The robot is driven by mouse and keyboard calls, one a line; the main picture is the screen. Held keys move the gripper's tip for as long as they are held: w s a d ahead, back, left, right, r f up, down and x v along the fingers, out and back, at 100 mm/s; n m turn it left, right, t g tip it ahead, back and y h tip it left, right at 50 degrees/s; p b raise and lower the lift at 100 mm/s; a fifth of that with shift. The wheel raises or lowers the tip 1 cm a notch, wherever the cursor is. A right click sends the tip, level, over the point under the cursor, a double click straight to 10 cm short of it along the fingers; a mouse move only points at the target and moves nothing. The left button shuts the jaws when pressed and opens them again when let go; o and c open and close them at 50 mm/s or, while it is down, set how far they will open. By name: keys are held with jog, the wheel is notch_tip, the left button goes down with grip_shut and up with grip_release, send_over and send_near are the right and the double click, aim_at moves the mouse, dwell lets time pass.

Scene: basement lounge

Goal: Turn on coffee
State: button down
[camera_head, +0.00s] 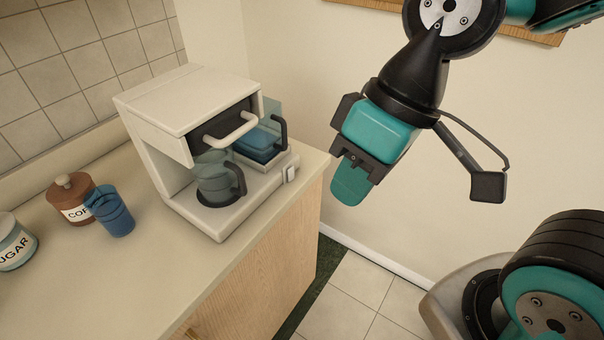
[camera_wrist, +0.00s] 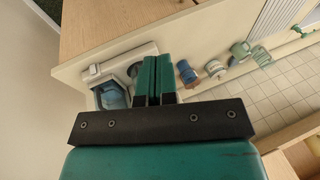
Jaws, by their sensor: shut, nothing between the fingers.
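The white coffee machine (camera_head: 180,115) stands near the right end of the counter. A glass carafe (camera_head: 214,180) sits in its bay, and a white handle (camera_head: 231,131) crosses the dark front above it. A small light switch-like part (camera_head: 291,174) is on the right end of its base. My gripper (camera_head: 350,187) is shut and empty, right of the machine and apart from it, past the counter's end. In the wrist view, my gripper (camera_wrist: 154,80) shows its two fingers together, with the machine (camera_wrist: 122,58) partly hidden behind them.
A blue cup (camera_head: 110,212), a brown coffee jar (camera_head: 72,200) and a sugar jar (camera_head: 14,244) stand left of the machine on the counter (camera_head: 165,285). A wall is behind my gripper. The tiled floor (camera_head: 350,285) right of the counter is clear.

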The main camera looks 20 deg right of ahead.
jog(key=w+f+m+t+y, duration=0.25)
jog(key=w+f+m, duration=0.6)
jog(key=w, duration=0.45)
jog(key=w+d+f+m+t+h, duration=0.2)
jog(key=w+d+f+m+t, duration=0.3)
jog(key=d+f+m, duration=0.5)
notch_tip(320, 180, down, 3)
jog(key=shift+w+d+r+t+b, duration=0.2)
jog(key=shift+w+t+b, duration=0.15)
jog(key=shift+w, duration=0.85)
jog(key=shift+m, duration=0.25)
jog(key=p, duration=0.5)
send_near(294, 176)
jog(key=x, duration=0.5)
jog(key=shift+f, duration=0.35)
jog(key=shift+w+a+f, duration=0.2)
jog(key=shift+w+a, duration=0.05)
jog(key=shift+w, duration=0.25)
